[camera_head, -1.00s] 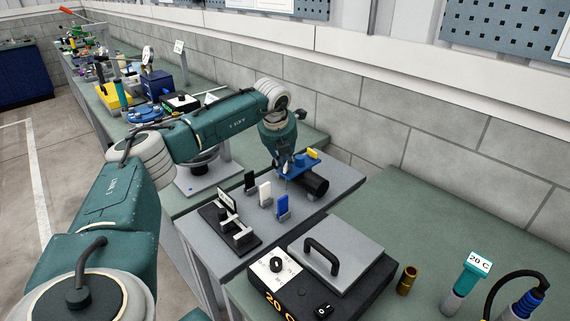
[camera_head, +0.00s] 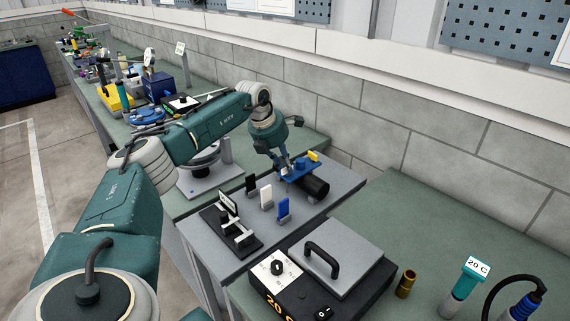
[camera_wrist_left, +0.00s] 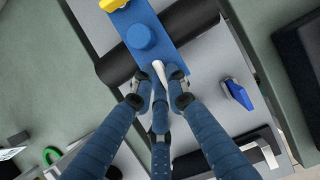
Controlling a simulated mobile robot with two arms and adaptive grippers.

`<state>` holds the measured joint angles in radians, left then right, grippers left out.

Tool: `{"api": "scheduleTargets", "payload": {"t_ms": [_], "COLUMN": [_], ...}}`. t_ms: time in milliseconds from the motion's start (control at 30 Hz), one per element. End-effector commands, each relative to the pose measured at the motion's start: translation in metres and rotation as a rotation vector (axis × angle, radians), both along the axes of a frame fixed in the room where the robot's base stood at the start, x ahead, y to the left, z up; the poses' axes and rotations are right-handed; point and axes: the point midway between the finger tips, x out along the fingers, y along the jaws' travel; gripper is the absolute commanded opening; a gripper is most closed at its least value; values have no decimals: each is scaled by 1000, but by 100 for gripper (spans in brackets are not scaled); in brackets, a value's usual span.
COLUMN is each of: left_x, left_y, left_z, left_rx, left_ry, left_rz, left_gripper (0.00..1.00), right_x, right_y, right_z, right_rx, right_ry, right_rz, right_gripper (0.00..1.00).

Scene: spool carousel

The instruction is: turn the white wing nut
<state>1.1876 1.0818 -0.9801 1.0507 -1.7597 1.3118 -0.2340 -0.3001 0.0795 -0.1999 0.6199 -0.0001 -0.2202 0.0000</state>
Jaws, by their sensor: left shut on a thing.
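The white wing nut (camera_wrist_left: 159,73) shows in the left wrist view as a narrow white wing at the near end of a blue bar. My left gripper (camera_wrist_left: 158,94) is shut on it, with one fingertip on either side. The fingers hide part of the nut. The blue bar (camera_wrist_left: 165,59) carries a round blue knob (camera_wrist_left: 142,36) and a yellow piece (camera_wrist_left: 112,4), and lies across a black cylinder (camera_wrist_left: 196,18). In the head view my left gripper (camera_head: 285,167) reaches down to the near end of this bar. My right gripper is not in view.
White (camera_head: 266,196) and blue (camera_head: 283,208) upright tabs stand close in front on the grey table (camera_head: 341,187). A black fixture (camera_head: 223,226) stands left of them. A black box with a handled grey lid (camera_head: 340,263) is nearer. The green bench at right has free room.

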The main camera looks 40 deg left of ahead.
Motion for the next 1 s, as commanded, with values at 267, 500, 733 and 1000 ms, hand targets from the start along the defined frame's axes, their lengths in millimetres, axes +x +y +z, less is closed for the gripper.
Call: {"api": "scheduleTargets", "payload": {"t_ms": [267, 500, 733, 1000], "left_x": [1, 0, 0, -9], "left_y": [1, 1, 0, 3], "left_z": [1, 1, 1, 25], "left_rx": [1, 0, 1, 1], "left_ry": [-3, -3, -1, -5], "left_rz": [-1, -2, -2, -2], "left_gripper": [0, 33, 33, 33], "right_x": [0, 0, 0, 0], "right_y": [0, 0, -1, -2], "right_z": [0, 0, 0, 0], "right_rx": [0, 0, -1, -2], "right_ry": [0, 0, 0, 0], "right_rz": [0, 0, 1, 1], "right_gripper": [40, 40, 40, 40]}}
